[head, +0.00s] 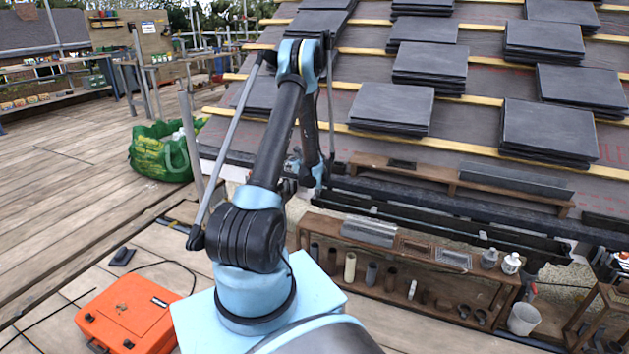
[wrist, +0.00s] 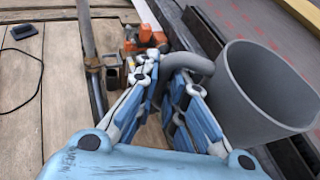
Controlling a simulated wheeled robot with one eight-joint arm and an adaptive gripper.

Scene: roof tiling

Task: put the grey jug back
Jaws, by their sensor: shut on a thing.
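The grey jug (wrist: 262,88) fills the right side of the wrist view, its open top turned toward the camera. Its curved handle (wrist: 200,63) runs between the fingers of my gripper (wrist: 168,74), which is shut on it. In the head view my gripper (head: 300,178) is mostly hidden behind my own arm, near the roof's lower edge. The held jug cannot be made out there.
A wooden shelf unit (head: 400,298) with bottles and tubes stands below the eaves. A pale grey pot (head: 523,319) is at its right end. Slate stacks (head: 390,108) lie on the roof. A green bag (head: 160,152) and orange case (head: 128,315) stand left on the boards.

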